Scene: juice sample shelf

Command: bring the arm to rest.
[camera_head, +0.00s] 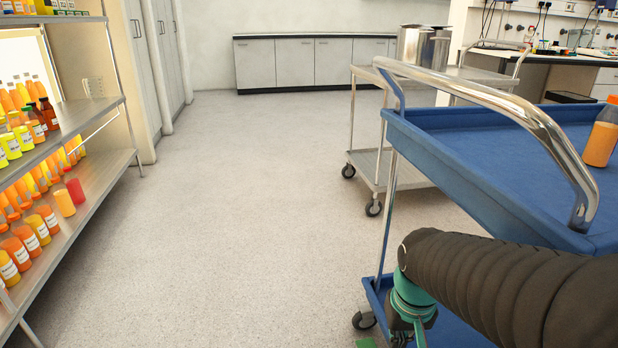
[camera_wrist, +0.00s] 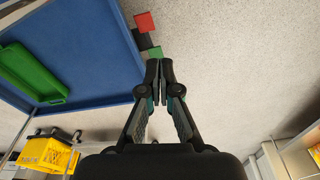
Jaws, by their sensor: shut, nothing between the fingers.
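My gripper (camera_wrist: 159,72) is in the middle of the wrist view. Its two dark fingers meet at the tips, with nothing between them. It points down over the speckled floor, beside the edge of a blue tray. In the head view my arm, in a dark ribbed sleeve, reaches in from the lower right, in front of the blue cart (camera_head: 470,150). The fingers themselves are hidden or cut off at the bottom of that view.
A shelf (camera_head: 90,180) with several juice bottles stands at left. An orange bottle (camera_head: 602,135) is on the blue cart at right. A steel cart (camera_head: 385,165) stands behind it. The wrist view shows a green tray (camera_wrist: 28,75) and yellow bucket (camera_wrist: 45,155). The middle floor is clear.

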